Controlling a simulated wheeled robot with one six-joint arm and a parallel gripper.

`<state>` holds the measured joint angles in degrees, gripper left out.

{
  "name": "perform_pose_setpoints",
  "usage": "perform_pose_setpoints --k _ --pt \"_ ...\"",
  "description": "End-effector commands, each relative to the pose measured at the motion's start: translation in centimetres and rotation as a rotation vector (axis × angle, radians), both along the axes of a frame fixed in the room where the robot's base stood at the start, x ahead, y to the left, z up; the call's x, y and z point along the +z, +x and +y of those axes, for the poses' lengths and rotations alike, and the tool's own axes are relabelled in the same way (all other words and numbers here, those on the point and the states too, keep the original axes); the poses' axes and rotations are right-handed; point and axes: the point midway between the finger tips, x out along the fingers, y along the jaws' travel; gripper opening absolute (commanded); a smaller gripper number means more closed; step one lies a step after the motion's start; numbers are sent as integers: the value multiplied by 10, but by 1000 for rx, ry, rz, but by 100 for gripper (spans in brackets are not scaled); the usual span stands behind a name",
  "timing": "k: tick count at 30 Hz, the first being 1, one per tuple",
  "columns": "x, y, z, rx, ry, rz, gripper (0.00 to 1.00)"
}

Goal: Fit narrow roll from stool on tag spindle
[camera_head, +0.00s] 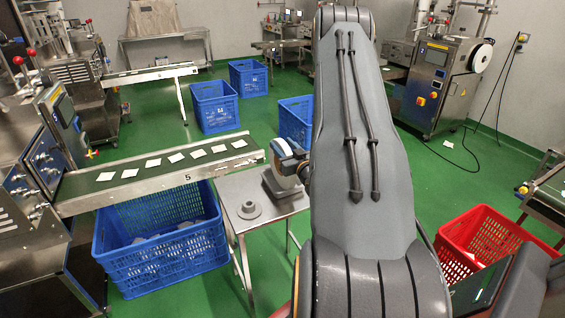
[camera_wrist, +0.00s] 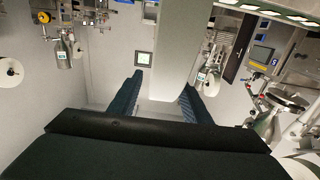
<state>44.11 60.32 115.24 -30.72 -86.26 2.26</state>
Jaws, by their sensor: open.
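A small steel stool (camera_head: 229,190) stands in the middle of the head view. A grey flanged hub or disc (camera_head: 249,210) lies on its top. Behind it is a dark grey block (camera_head: 285,201), with a white round roll-like thing (camera_head: 284,153) above it. Dark parts beside my arm partly cover this, so I cannot tell if it is the narrow roll. I cannot pick out the tag spindle for certain.
A conveyor (camera_head: 95,200) with several white packets runs left of the stool above a blue crate (camera_head: 160,262). A red crate (camera_head: 487,246) stands at right. A machine at back right carries a white reel (camera_head: 482,57). Green floor lies open between.

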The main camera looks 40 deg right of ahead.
Motion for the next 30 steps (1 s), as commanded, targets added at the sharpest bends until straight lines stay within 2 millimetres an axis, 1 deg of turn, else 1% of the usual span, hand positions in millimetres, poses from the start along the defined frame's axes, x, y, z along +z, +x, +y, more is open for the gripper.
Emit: perform_pose_setpoints --k 1,4,10,11,18,19,30 --pt "0 5 0 1 0 1 44" --pt "-1 10 -2 -1 0 1 44" --pt "-1 11 -3 -1 0 1 44" --pt "-1 11 -3 -1 0 1 42" --pt "-1 11 -3 -1 0 1 2" --pt "-1 11 -3 -1 0 1 0" --pt "0 11 -3 -1 0 0 0"
